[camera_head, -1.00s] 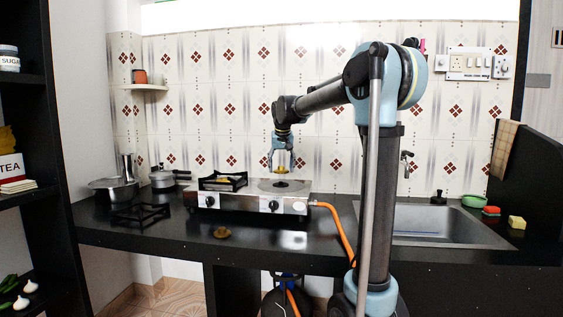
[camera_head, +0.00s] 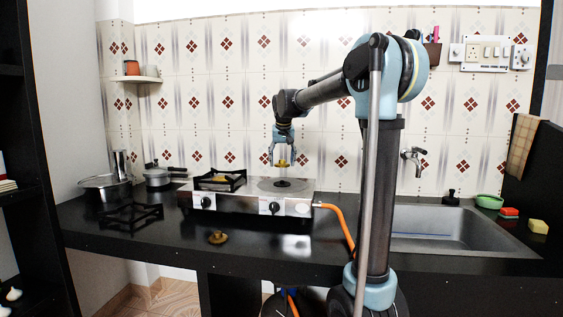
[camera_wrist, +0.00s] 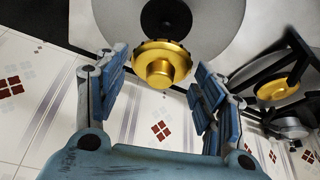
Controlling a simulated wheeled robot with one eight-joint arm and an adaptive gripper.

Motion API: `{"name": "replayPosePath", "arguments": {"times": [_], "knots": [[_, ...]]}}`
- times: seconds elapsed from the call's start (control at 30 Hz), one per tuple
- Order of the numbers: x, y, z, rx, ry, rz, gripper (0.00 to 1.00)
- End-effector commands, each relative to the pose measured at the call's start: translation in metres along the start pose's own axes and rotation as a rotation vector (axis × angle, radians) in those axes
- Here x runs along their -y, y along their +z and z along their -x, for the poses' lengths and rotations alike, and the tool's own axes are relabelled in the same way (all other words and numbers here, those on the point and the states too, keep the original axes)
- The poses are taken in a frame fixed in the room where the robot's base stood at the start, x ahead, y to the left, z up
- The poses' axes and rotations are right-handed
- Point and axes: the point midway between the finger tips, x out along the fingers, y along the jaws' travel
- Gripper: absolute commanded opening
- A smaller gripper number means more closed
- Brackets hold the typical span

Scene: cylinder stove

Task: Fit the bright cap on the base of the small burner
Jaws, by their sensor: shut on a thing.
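The bright gold cap (camera_wrist: 161,62) has a toothed rim and a raised round knob facing the wrist camera. My gripper (camera_wrist: 158,78) is shut on it, with a finger on each side. In the head view my gripper (camera_head: 283,160) holds the cap (camera_head: 282,163) above the right side of the stove (camera_head: 250,203). The small burner's dark base (camera_head: 283,183) sits in a round grey plate below the cap, with a gap between them. In the wrist view the base (camera_wrist: 165,14) is partly hidden behind the cap.
The left burner carries a black pan support (camera_head: 219,180) with a gold cap inside. A brownish cap (camera_head: 218,237) lies on the counter before the stove. Another black support (camera_head: 131,216) and pots (camera_head: 106,188) stand left. An orange hose (camera_head: 340,222) leaves the stove's right side.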

Motion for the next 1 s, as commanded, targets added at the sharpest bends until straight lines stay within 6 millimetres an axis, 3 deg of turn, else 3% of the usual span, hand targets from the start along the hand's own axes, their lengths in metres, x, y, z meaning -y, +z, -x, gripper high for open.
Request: {"name": "replayPosePath", "arguments": {"times": [0.6,1.0], "knots": [[-0.001,0.017,-0.041,0.000,0.000,-0.001,0.23],[-0.001,0.021,-0.052,0.000,0.000,-0.001,0.23]]}}
